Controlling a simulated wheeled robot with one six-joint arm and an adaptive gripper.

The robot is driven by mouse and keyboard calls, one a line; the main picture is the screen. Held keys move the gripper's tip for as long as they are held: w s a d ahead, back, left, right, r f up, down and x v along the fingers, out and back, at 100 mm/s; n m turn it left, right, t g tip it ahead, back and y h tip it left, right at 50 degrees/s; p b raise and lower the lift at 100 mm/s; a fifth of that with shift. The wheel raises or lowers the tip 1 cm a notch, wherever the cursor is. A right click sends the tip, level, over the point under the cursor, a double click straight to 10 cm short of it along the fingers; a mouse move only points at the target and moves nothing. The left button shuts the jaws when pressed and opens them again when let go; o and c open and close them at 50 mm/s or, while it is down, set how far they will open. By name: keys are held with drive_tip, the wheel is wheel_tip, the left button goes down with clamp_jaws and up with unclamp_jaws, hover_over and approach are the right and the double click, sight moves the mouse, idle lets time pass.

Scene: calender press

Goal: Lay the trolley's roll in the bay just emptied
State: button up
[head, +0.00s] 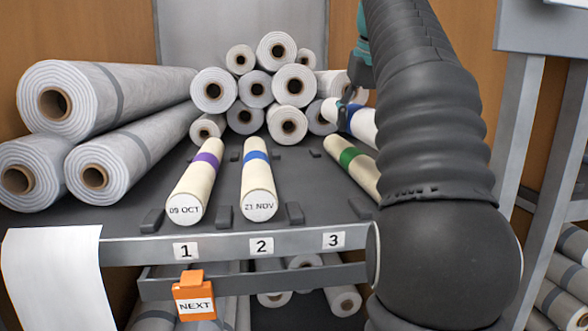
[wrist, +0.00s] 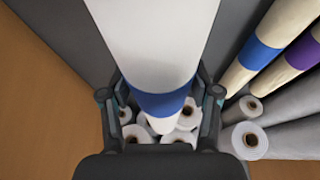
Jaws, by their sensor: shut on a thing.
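A white roll with a blue band (head: 365,127) is held in my gripper (head: 347,98), above the far right of the rack. In the wrist view the roll (wrist: 155,40) runs between the two fingers of my gripper (wrist: 161,97), gripped near its blue band. On the dark rack deck (head: 310,190), bay 1 holds a cream roll with a purple band, marked 09 OCT (head: 200,171). Bay 2 holds a cream roll with a blue band, marked 21 NOV (head: 255,178). Bay 3, above the 3 label (head: 333,240), looks empty between its chocks. My arm hides the rack's right part.
A cream roll with a green band (head: 362,172) lies right of bay 3, its near end hidden. Stacked grey rolls (head: 276,87) stand behind the bays, with large rolls (head: 98,90) at left. Dark chocks (head: 294,213) divide the deck. An orange NEXT tag (head: 194,297) hangs below label 1.

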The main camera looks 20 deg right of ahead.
hover_over(306, 176)
drive_tip(key=s, duration=0.1)
wheel_tip(306, 176, down, 7)
drive_tip(key=shift+s+r, duration=0.1)
drive_tip(key=shift+s, duration=0.05)
drive_tip(key=shift+a+f+b, duration=0.1)
drive_tip(key=shift+f+b, duration=0.85)
drive_tip(key=shift+f, duration=1.05)
drive_tip(key=shift+f, duration=0.1)
drive_tip(key=o, duration=1.5)
drive_tip(key=p+v, duration=0.2)
drive_tip(key=v, duration=1)
drive_tip(key=shift+a, duration=0.1)
